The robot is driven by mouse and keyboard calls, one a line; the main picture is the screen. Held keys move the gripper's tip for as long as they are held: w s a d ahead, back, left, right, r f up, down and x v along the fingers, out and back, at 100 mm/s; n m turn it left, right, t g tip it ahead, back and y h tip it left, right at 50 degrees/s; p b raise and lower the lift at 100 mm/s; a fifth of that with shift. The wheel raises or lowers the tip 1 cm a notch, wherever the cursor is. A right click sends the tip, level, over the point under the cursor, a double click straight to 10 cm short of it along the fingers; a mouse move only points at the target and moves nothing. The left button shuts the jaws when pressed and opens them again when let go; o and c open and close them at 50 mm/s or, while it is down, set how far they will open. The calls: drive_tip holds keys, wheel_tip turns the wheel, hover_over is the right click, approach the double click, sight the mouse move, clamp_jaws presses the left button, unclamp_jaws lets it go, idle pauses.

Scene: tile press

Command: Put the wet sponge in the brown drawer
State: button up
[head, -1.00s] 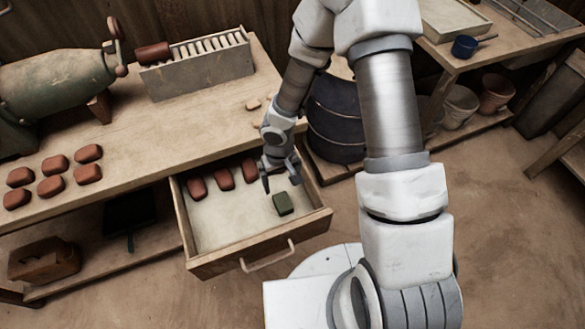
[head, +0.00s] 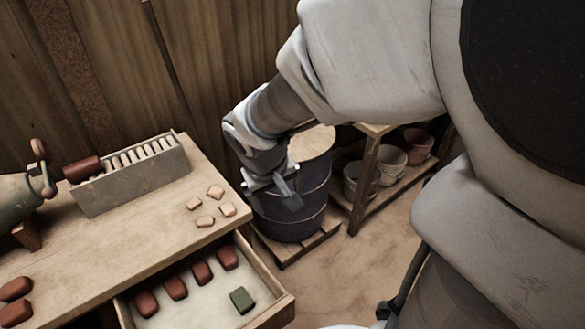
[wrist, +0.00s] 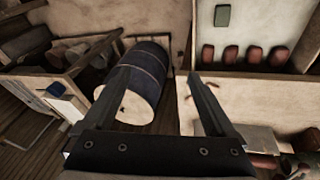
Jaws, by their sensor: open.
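The brown drawer (head: 266,275) is pulled open under the workbench, its front cut off in the head view. A dark green block, apparently the sponge (head: 242,300), lies flat on its pale floor to the right of a row of reddish blocks. I cannot tell whether it is wet. The sponge also shows in the wrist view (wrist: 222,15), near the top edge. My gripper (head: 287,192) is raised in front of the dark barrel, apart from the drawer. In the wrist view its two fingers (wrist: 160,82) are spread with nothing between them.
Several reddish blocks (head: 202,272) lie in the drawer. The workbench (head: 120,235) carries small pale pieces (head: 205,221) and a slotted grey box (head: 135,175). A dark blue barrel (head: 290,213) stands beside it, with pots (head: 390,163) on a shelf behind.

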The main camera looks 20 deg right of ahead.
drive_tip(key=s+r+t+y, duration=0.2)
drive_tip(key=s+r, duration=0.8)
drive_tip(key=s, duration=0.1)
drive_tip(key=shift+s+a+r+m, duration=0.15)
drive_tip(key=shift+a+r+m, duration=0.15)
drive_tip(key=shift+r, duration=0.1)
wheel_tip(320, 180, up, 6)
drive_tip(key=p, duration=0.6)
